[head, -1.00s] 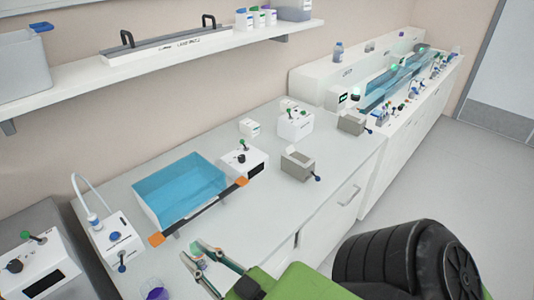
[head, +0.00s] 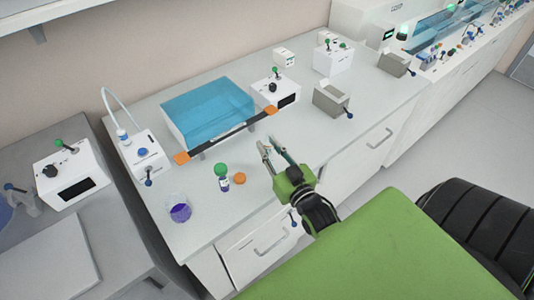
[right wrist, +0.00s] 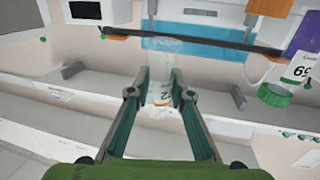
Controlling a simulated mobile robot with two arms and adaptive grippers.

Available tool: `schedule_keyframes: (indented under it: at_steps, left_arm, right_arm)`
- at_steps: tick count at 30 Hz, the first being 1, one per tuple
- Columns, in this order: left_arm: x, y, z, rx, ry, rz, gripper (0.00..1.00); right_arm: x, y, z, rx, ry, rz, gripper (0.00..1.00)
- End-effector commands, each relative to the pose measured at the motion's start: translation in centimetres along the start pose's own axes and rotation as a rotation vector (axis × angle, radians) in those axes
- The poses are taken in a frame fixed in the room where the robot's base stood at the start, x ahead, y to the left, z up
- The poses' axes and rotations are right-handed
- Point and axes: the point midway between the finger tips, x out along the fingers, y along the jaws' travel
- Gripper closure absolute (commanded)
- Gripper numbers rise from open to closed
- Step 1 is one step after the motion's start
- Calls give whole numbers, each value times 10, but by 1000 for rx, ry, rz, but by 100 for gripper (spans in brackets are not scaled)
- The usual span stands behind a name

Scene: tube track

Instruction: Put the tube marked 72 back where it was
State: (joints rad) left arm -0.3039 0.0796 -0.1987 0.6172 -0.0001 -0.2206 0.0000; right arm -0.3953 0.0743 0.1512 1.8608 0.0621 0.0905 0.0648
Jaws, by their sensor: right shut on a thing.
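My right gripper (head: 272,150) is above the counter, in front of the blue water bath (head: 207,108). In the right wrist view its fingers (right wrist: 160,95) are shut on a clear tube (right wrist: 162,72). The tube's white label shows part of a number that ends in 2; the rest is hard to read. In the head view the tube hardly shows between the fingertips. A second tube with a green cap (head: 222,178) stands on the counter left of the gripper. A green-capped tube marked 69 shows at the right wrist view's right edge (right wrist: 299,70). My left gripper is not in view.
An orange round cap-like piece (head: 239,179) lies beside the green-capped tube. A beaker with purple contents (head: 180,212) stands near the front edge. A black bar with orange ends (head: 225,136) runs before the bath. A grey block (head: 331,100) stands right.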

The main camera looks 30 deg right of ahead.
Motion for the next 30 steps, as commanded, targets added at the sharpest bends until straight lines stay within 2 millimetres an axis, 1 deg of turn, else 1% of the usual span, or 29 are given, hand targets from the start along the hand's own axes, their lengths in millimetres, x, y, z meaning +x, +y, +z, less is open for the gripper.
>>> schedule_keyframes:
  at_steps: [1,7,9,12,15,22,25,26,27,30]
  left_arm:
    - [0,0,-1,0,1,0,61]
    - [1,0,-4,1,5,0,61]
    - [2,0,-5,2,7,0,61]
    - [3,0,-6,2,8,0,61]
    - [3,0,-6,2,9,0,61]
    - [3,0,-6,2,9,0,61]
    - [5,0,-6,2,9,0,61]
    - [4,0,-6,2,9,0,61]
    - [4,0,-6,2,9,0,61]
    - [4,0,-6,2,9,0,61]
  right_arm:
    - [4,0,5,0,1,0,100]
    - [14,0,17,0,0,-1,100]
    - [15,0,29,0,-2,-1,100]
    - [14,0,42,0,-1,-1,100]
    - [14,0,47,0,0,-1,100]
    - [14,0,47,0,1,-1,100]
    - [14,0,51,0,1,-1,100]
    - [14,0,50,0,1,-1,75]
    - [14,0,49,0,1,-1,64]
    - [14,0,49,0,1,-1,63]
